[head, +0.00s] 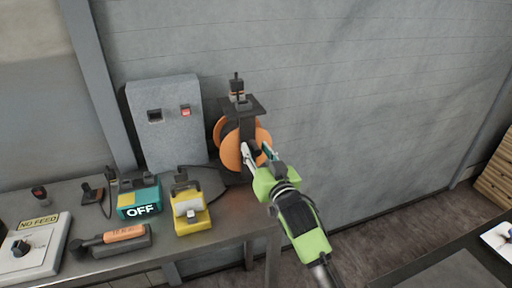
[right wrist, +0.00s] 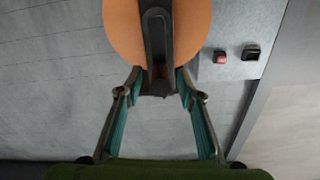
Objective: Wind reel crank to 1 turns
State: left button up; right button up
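The reel (head: 232,155) stands at the right end of the workbench, with orange discs on a dark upright frame (head: 247,125). In the right wrist view the orange disc (right wrist: 120,25) is straight ahead, with a dark bar (right wrist: 158,40) running down in front of it. My right gripper (head: 259,151) is right at the reel's front. In the right wrist view its fingers (right wrist: 159,78) are spread, one on each side of the bar's lower end; contact is unclear. I cannot make out a separate crank handle. My left gripper is not in view.
Left of the reel on the workbench (head: 240,232) are a yellow device (head: 191,215), a teal box marked OFF (head: 139,199), an orange-handled tool (head: 115,236) and a NO FEED panel (head: 30,250). A grey box with a red button (head: 165,122) stands behind.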

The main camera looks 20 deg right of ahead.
jog(key=shift+w, duration=0.4)
jog(key=shift+c, duration=0.4)
grip_shut()
jog(key=shift+d, duration=0.1)
